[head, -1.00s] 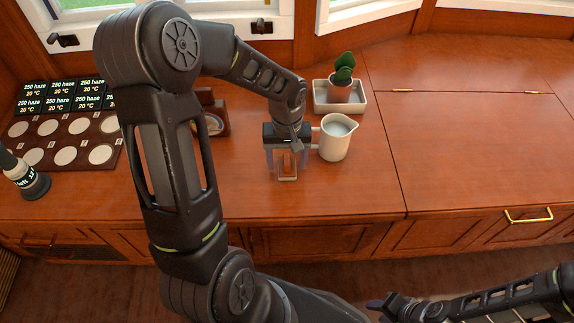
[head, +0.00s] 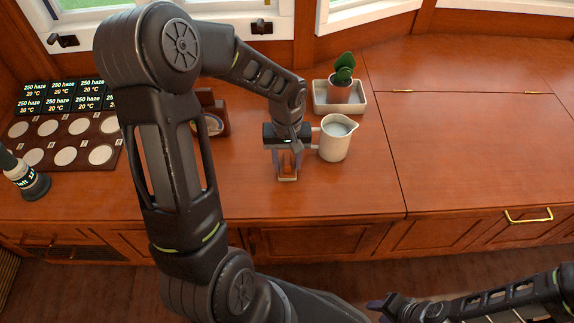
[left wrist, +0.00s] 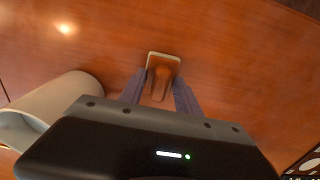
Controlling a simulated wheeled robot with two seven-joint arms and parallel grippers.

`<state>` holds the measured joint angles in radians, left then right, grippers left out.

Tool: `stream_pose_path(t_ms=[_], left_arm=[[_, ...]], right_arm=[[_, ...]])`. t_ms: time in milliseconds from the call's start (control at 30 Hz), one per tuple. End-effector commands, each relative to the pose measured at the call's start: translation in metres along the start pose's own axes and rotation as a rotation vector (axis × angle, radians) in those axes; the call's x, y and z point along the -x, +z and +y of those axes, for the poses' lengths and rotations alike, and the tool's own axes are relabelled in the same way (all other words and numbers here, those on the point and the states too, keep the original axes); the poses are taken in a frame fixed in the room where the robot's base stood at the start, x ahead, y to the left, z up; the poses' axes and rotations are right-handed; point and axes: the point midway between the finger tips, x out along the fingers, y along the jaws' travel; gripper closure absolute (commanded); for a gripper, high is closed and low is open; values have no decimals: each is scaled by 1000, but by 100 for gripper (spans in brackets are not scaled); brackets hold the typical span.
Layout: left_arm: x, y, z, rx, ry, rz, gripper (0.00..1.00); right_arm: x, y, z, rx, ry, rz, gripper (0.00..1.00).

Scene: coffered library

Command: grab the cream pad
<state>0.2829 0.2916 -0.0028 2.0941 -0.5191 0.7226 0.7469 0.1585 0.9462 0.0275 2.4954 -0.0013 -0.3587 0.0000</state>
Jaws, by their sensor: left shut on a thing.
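The cream pad (left wrist: 176,57) is a small block with a pale cream edge and a brown wooden upper part. It sits on the wooden counter, and its near edge (head: 287,179) shows below my gripper in the head view. My left gripper (head: 287,167) points down over it, with its fingers on either side. In the left wrist view the fingers of my left gripper (left wrist: 160,92) are shut on the brown part. My right gripper (head: 378,306) is at the bottom of the head view, well away from the pad; its finger gap is unclear.
A white jug (head: 334,139) stands close to the right of my left gripper. Behind it is a potted plant (head: 344,75) in a white tray (head: 318,99). A brown wooden stand (head: 219,110) is to the left. The right counter is clear.

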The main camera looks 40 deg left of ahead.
Motion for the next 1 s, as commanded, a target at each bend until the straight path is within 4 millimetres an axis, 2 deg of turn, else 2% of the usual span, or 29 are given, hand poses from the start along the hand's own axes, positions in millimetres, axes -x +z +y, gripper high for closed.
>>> stream_pose_path(t_ms=[267,367,700,833,1000], left_arm=[[8,0,0,0,0,1,100],[21,-1,0,0,1,4,100],[84,-1,0,1,2,3,100],[98,-1,0,-1,1,3,100],[101,0,0,-1,0,0,100]], right_arm=[[2,0,-1,0,0,0,64],[6,0,-2,0,0,0,64],[20,0,-8,2,0,0,64],[23,0,-9,2,0,0,64],[22,0,-9,2,0,0,64]])
